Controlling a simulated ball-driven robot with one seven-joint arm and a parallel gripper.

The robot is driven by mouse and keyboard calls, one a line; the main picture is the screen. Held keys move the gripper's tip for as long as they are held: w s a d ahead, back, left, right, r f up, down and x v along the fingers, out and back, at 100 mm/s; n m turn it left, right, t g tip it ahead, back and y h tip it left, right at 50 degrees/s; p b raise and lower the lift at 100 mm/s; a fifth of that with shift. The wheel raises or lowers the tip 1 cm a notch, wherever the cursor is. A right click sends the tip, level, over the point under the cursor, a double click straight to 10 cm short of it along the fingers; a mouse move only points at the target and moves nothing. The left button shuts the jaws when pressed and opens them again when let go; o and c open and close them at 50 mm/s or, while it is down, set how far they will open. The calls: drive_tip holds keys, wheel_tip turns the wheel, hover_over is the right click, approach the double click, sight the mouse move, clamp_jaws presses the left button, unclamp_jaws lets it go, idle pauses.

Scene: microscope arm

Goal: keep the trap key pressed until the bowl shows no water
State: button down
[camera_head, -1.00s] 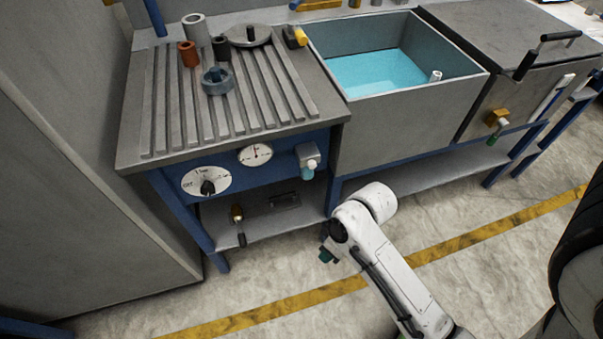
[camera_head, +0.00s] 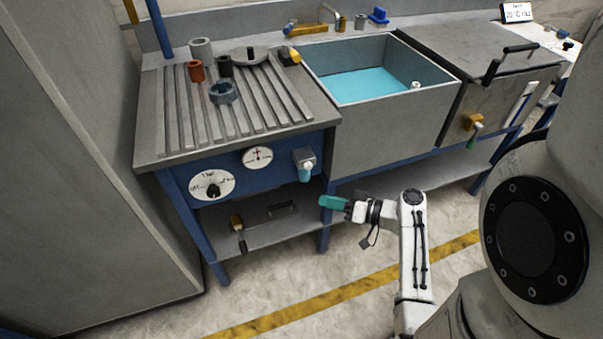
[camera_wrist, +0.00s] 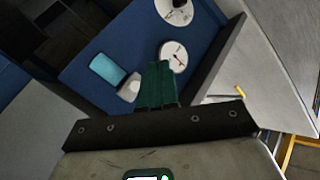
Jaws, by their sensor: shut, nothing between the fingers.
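The bowl (camera_head: 440,105) is a grey steel sink, and turquoise water (camera_head: 370,86) covers its floor. A small grey housing with a pale turquoise key (camera_head: 305,174), apparently the trap key, is on the blue panel left of the bowl. It also shows in the wrist view (camera_wrist: 108,68). My gripper (camera_head: 330,202) has green fingers that are shut and empty. It points left, below and slightly right of the key, apart from it. In the wrist view the fingers (camera_wrist: 157,84) point toward the panel, with the key to their left.
A round dial with a knob (camera_head: 212,186) and a gauge (camera_head: 257,158) are on the blue panel. Rings and cylinders stand on the ribbed drainboard (camera_head: 175,130). A lower shelf (camera_head: 285,228) and a blue leg (camera_head: 325,230) are near my gripper. The floor in front is open.

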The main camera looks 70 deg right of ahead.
sight(308, 166)
drive_tip(key=shift+s+d+r, duration=0.1)
drive_tip(key=shift+d, duration=0.05)
drive_tip(key=w+d+b, duration=0.2)
drive_tip(key=w+d, duration=0.3)
drive_tip(key=d, duration=0.1)
drive_tip(key=shift+w+d+b, duration=0.3)
drive_tip(key=shift+w+d, duration=0.05)
drive_tip(key=shift+w, duration=0.05)
idle(0.3)
idle(2.0)
drive_tip(key=shift+w+d+b, duration=0.25)
drive_tip(key=shift+d+b, duration=0.05)
